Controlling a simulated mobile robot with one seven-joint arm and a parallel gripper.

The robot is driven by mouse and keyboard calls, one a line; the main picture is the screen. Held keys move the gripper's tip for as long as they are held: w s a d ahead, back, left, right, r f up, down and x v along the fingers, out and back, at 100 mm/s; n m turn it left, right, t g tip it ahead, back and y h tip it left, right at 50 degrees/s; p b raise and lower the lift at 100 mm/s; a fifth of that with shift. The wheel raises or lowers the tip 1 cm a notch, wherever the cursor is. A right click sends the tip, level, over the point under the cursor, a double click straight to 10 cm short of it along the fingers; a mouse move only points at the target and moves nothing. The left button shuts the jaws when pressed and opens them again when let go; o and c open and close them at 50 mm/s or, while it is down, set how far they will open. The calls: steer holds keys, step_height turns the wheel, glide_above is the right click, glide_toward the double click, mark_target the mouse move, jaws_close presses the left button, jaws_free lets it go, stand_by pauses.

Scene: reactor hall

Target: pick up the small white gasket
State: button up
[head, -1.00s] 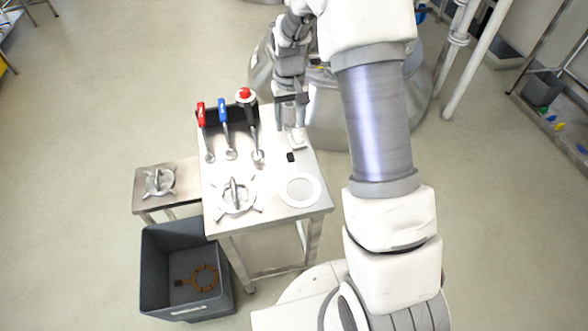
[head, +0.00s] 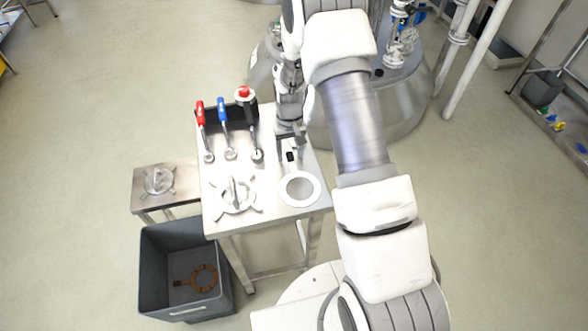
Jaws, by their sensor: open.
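A flat white ring gasket (head: 300,189) lies on the steel table (head: 263,222), near its front right corner. The table top shows through its hole. My gripper (head: 290,160) is open above the right part of the table, beyond the ring and a little to its left. It appears apart from the ring, and nothing shows between its fingers that I can tell is held.
Several tools with red, blue and black handles (head: 222,110) stand at the back left. A metal spoked fitting (head: 235,196) sits left of the ring. A low side table (head: 141,190) bears another. A grey bin (head: 158,297) holds a brown gasket (head: 204,277). A steel vessel (head: 400,118) stands behind.

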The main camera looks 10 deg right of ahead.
jaws_close()
stand_by(1.4)
